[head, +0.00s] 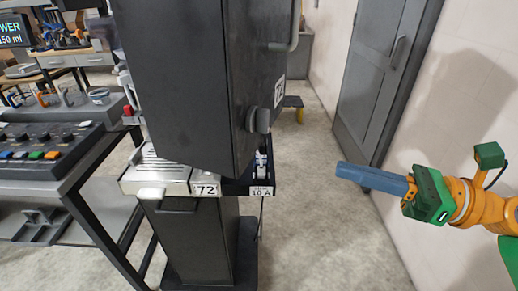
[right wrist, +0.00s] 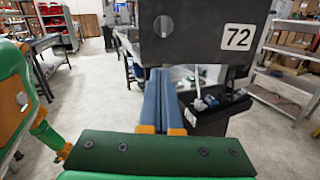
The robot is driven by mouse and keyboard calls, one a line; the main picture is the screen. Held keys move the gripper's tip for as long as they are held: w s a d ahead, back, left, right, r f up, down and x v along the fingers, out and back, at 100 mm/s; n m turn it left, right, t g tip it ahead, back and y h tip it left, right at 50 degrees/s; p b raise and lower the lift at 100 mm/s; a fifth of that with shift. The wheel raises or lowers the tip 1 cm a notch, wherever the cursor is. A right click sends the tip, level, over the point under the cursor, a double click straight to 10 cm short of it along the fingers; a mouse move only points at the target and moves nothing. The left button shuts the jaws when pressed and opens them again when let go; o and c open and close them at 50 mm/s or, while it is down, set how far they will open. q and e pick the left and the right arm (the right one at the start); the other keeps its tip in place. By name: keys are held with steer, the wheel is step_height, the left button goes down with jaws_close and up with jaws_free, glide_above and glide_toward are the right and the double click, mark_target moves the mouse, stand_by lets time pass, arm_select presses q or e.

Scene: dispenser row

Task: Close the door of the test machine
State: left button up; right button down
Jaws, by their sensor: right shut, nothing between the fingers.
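The test machine (head: 196,245) is a dark cabinet on a pedestal, with "72" on its front tray. Its dark door (head: 240,60) appears to stand out over the tray, with a bar handle, a round knob and a "72" label on the face turned right. How far it is open is hard to tell. In the right wrist view the door's labelled face (right wrist: 205,45) is ahead, beyond the fingertips. My right gripper (head: 340,168) is shut and empty, to the right of the door and apart from it in the head view; its blue fingers (right wrist: 160,75) point toward the machine. My left gripper is not in view.
A bench with a control panel (head: 50,150) stands at the left. A grey wall door (head: 380,75) and pale wall are at the right. A small black tray with parts (right wrist: 215,110) sits below the machine door. Floor between machine and wall is mostly clear.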

steer(key=n+p, duration=0.1)
steer(key=p, duration=0.3)
glide_toward(245, 154)
steer(key=shift+g, duration=0.4)
steer(key=p+x, duration=0.1)
steer(key=x, duration=0.1)
steer(key=p+x, duration=0.2)
steer(key=r+p+x, duration=0.1)
steer(key=p+x, duration=0.1)
steer(key=shift+w+d+f, duration=0.1)
steer(key=shift+w+d, duration=0.05)
steer(key=shift+w+a+f, duration=0.15)
steer(key=shift+a+f, duration=0.1)
steer(key=shift+a, duration=0.25)
